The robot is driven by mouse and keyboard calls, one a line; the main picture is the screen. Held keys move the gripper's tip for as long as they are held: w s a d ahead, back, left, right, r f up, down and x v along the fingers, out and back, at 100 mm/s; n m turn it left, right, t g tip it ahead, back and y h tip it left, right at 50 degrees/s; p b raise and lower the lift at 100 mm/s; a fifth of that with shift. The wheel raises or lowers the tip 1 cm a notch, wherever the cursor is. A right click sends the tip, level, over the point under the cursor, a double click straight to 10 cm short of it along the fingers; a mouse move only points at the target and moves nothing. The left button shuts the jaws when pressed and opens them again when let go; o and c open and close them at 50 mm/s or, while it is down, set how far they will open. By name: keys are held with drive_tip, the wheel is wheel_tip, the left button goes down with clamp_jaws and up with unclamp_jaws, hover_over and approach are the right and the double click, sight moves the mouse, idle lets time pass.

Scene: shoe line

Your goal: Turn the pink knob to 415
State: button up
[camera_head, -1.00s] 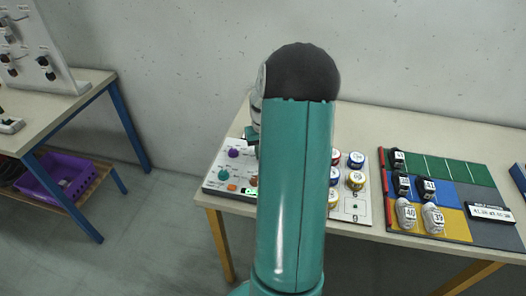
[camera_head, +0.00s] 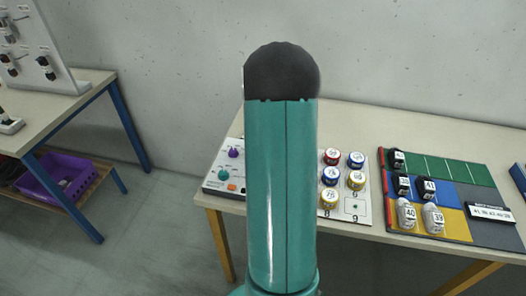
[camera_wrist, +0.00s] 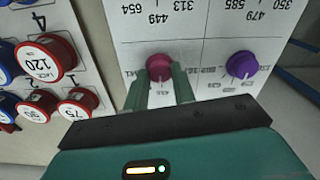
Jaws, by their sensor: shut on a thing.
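The pink knob (camera_wrist: 159,66) shows in the wrist view on a white panel (camera_wrist: 215,30) printed with numbers. My gripper (camera_wrist: 160,85) is shut on it, one green finger on each side. The number 449 is printed just beyond the knob; other marks beside it are too small to read surely. In the head view my arm hides the pink knob and my gripper. The left part of the panel (camera_head: 211,182) shows there, on the table.
A purple knob (camera_wrist: 242,65) sits close to the right of my gripper in the wrist view. Red-rimmed round weights, one marked 120 (camera_wrist: 46,58), stand to the left. In the head view a coloured mat (camera_head: 455,171) with shoes lies on the right.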

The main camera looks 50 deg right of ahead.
drive_tip(key=o, duration=1)
drive_tip(key=shift+r, duration=0.1)
wheel_tip(320, 180, up, 14)
